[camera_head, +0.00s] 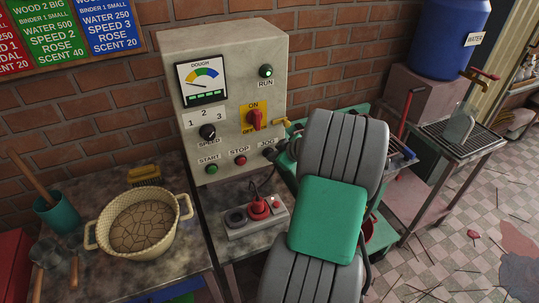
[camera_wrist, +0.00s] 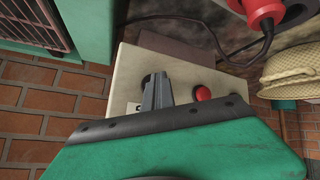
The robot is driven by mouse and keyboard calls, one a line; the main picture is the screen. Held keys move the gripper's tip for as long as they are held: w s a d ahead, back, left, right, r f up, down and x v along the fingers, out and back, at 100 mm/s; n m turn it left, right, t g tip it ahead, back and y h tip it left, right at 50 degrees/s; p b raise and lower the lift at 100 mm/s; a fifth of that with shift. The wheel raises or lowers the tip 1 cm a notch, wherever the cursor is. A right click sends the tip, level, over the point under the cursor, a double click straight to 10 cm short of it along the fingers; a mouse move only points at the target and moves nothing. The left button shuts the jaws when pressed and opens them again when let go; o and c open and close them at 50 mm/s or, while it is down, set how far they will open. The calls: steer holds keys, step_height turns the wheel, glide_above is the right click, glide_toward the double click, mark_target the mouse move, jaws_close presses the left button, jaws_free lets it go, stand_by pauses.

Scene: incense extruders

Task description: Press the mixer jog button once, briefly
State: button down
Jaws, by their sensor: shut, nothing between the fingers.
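The pale control panel (camera_head: 262,62) stands against the brick wall; part of it also shows inverted in the wrist view (camera_wrist: 126,72). Its JOG label (camera_head: 266,143) is at the lower right, right of the red STOP button (camera_head: 240,160). In the wrist view my gripper (camera_wrist: 158,80) is shut and empty, its fingertips right at the dark jog button (camera_wrist: 146,79) and partly covering it. I cannot tell whether they touch or press it. The red stop button (camera_wrist: 203,93) is beside the fingers. In the head view the jog button is largely hidden around my gripper.
The green START button (camera_head: 212,169), speed knob (camera_head: 208,131) and ON/OFF switch (camera_head: 255,119) are nearby on the panel. Below sits a grey box with a red plug (camera_head: 257,208) and cable. A cream pot (camera_head: 103,229) stands on the left counter (camera_head: 185,268). The RUN lamp (camera_head: 266,71) glows green.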

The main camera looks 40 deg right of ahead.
stand_by(0.5)
steer(key=shift+s+a, duration=0.25)
steer(key=shift+s, duration=0.6)
steer(key=s, duration=0.2)
steer(key=s+a+b, duration=0.1)
steer(key=s, duration=0.2)
steer(key=shift+a, duration=0.2)
steer(key=shift+w, duration=0.1)
